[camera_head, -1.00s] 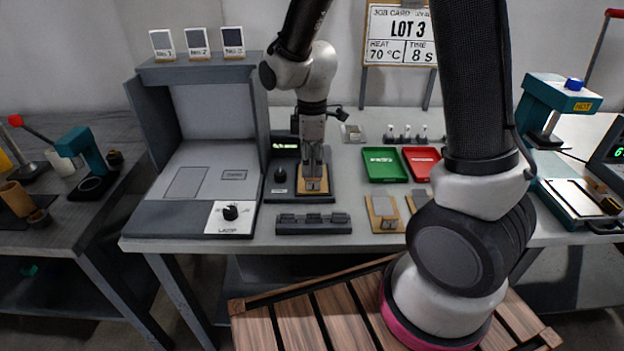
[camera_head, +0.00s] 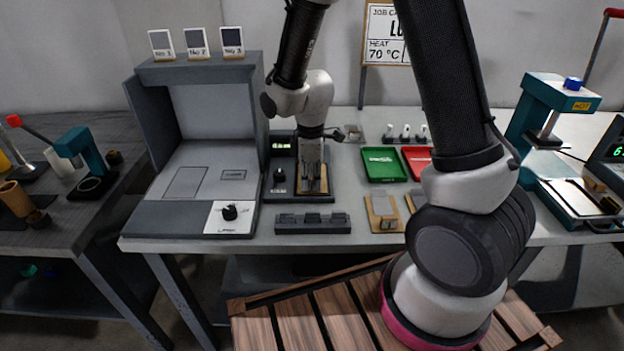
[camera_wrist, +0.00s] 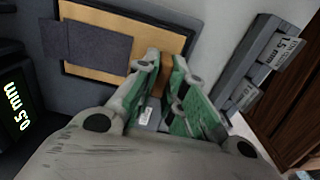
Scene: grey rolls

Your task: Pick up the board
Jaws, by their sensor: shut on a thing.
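The board (camera_wrist: 105,13) is tan with a dark grey patch on its face. In the wrist view it lies over a dark, framed plate, close beyond my fingertips. In the head view the tan board (camera_head: 323,180) shows at my fingers, over the dark gauge station (camera_head: 285,190). My gripper (camera_wrist: 165,68) has green-padded fingers and is shut on the board at its near edge. My gripper (camera_head: 314,188) in the head view points down onto the station. The fingers hide part of the board, and I cannot tell whether it is clear of the plate.
A display on the station reads 0.5 mm (camera_wrist: 15,105). A dark block rack (camera_head: 312,222) stands just in front. A lamp box (camera_head: 195,170) is on the left. A green tray (camera_head: 384,163), a red tray (camera_head: 416,158) and a tan board piece (camera_head: 383,212) lie to the right.

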